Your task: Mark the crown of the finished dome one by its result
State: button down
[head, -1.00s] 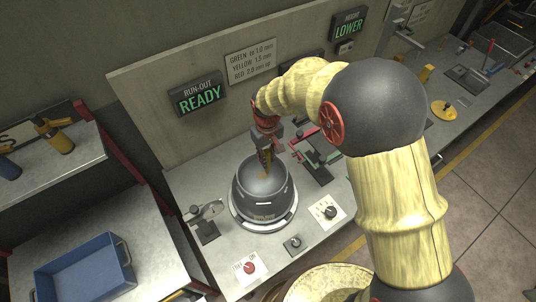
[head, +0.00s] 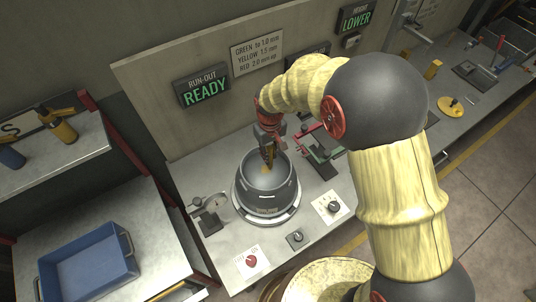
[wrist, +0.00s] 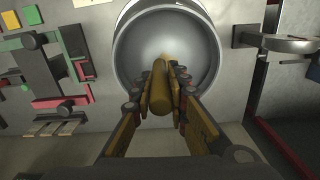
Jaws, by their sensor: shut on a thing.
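I cannot tell whether the marker's tip touches the crown. The crown is partly hidden by the fingers and the marker. The run-out display (head: 204,88) reads READY in green.
A sign (head: 257,52) lists green to 1.0 mm, yellow 1.5 mm and red 2.0 mm up. A red-and-green fixture (head: 320,148) stands right of the dome, a gauge stand (head: 209,218) left. A red knob (head: 251,261) and black dial (head: 333,206) sit in front. A blue bin (head: 88,265) is at left.

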aim_at(272, 148)
jog(key=shift+w+d+r, duration=0.15)
jog(key=shift+d, duration=0.05)
jog(key=shift+w+d+r+p, duration=0.15)
jog(key=shift+r+p, duration=0.25)
jog(key=shift+r, duration=0.45)
jog(key=shift+s+r+p, duration=0.2)
jog(key=shift+r+p, duration=0.25)
jog(key=shift+r, duration=0.3)
notch_tip(272, 148, up, 2)
jog(key=shift+w+r+p, duration=0.1)
jog(key=shift+p, duration=0.5)
jog(key=shift+r+p, duration=0.55)
jog(key=shift+r, duration=0.65)
jog(key=shift+r+p, duration=0.15)
jog(key=shift+p, duration=1.05)
jog(key=shift+p, duration=0.55)
